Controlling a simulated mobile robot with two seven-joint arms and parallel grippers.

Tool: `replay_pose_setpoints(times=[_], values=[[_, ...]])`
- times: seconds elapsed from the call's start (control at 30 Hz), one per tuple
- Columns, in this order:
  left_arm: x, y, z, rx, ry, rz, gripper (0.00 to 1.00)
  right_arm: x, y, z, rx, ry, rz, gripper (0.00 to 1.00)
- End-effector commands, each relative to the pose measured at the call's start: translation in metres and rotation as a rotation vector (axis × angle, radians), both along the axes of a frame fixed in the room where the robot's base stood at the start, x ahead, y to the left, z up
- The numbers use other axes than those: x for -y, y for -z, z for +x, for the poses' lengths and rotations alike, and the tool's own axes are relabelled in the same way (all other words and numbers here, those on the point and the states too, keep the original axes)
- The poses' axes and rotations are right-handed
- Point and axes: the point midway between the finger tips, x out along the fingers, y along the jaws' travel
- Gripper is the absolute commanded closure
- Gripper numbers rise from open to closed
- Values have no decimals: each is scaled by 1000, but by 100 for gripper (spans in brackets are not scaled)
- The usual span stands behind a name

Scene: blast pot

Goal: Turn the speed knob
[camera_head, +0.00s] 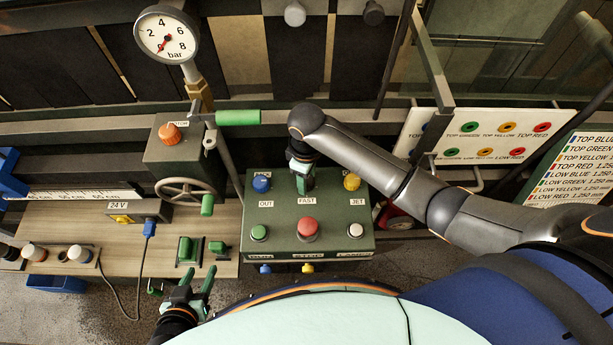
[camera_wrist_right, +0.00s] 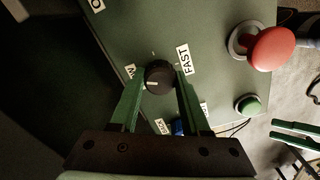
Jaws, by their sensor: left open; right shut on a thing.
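The speed knob (camera_wrist_right: 158,77) is a small black round knob with a white pointer line, on the top of the green control box (camera_wrist_right: 215,20). A label reading FAST is beside it. In the right wrist view my right gripper (camera_wrist_right: 160,84) is shut on the knob, one green finger on each side. In the head view the right gripper (camera_head: 301,178) comes down on the box (camera_head: 275,215) and hides the knob. My left gripper (camera_head: 198,284) is open and empty, low in front of the wooden bench, left of the box.
On the box are a blue knob (camera_head: 262,184), a yellow knob (camera_head: 352,181), a green button (camera_head: 259,232), a red button (camera_head: 307,227) and a white button (camera_head: 355,230). A handwheel (camera_head: 186,194) and green clamp (camera_head: 187,249) stand left of the box. A gauge (camera_head: 166,36) rises behind.

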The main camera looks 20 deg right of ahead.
Motion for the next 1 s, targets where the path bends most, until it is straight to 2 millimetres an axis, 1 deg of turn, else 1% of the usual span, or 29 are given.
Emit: replay_pose_setpoints(times=[0.2,0.5,0.7,1.0], values=[[0,0,0,0,0,0,50,1,-1,1,1,-189,-1,100],[0,0,0,0,0,0,50,1,-1,1,1,-378,0,100],[0,0,0,0,0,0,50,0,-1,1,1,-444,0,100],[0,0,0,0,0,0,50,0,-1,0,1,-473,0,100]])
